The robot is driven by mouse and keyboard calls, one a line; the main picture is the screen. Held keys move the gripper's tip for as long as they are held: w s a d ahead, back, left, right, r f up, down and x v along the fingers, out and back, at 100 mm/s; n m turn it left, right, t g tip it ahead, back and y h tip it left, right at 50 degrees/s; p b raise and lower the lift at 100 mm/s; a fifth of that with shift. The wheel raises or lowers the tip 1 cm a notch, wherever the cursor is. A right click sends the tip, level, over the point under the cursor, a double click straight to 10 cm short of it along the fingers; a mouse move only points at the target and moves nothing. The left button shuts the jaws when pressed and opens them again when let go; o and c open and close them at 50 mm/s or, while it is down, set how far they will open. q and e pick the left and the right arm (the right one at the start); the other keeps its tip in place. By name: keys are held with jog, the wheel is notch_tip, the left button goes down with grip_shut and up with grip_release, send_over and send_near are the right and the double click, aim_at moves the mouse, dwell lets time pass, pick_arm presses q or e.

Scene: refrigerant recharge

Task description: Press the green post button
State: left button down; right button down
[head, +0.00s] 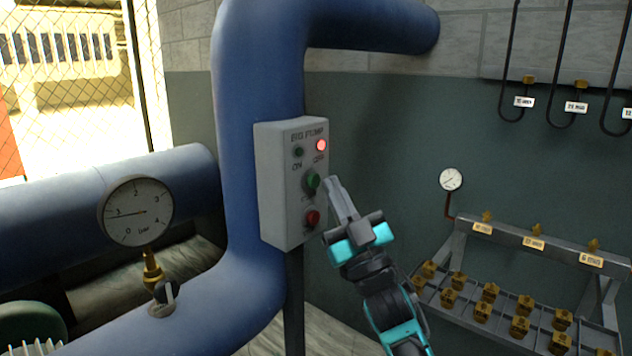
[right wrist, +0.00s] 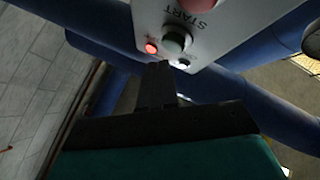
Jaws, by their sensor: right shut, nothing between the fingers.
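The green button (head: 313,181) sits midway down the front of a pale control box labelled BIO PUMP (head: 272,190). A red button (head: 313,218) is below it. Above, the OFF lamp (head: 321,145) glows red and the ON lamp (head: 298,151) is dark green. My right gripper (head: 331,181) is shut and empty, its tips just right of the green button; I cannot tell whether they touch it. In the right wrist view, the shut fingers (right wrist: 158,68) point at the box near a dark round button (right wrist: 177,40) by the word START. My left gripper is not in view.
A thick blue pipe (head: 247,80) runs behind the box. A pressure gauge (head: 137,211) and a dark valve knob (head: 164,296) stand at left. At right are a rack with several brass fittings (head: 490,292) and hanging tagged hoses (head: 524,101).

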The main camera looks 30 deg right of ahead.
dwell(0.7)
jog(key=shift+w+a, duration=0.2)
jog(key=shift+w, duration=0.2)
jog(key=shift+w+a, duration=0.15)
jog(key=shift+w, duration=0.3)
dwell(0.6)
jog(key=shift+s, duration=0.1)
jog(key=shift+s+d, duration=0.35)
jog(key=shift+s, duration=0.4)
jog(key=s, duration=0.1)
jog(key=s+d+p, duration=0.1)
jog(key=s, duration=0.1)
jog(key=s+d, duration=0.1)
jog(key=shift+s+p, duration=0.3)
jog(key=shift+p, duration=0.05)
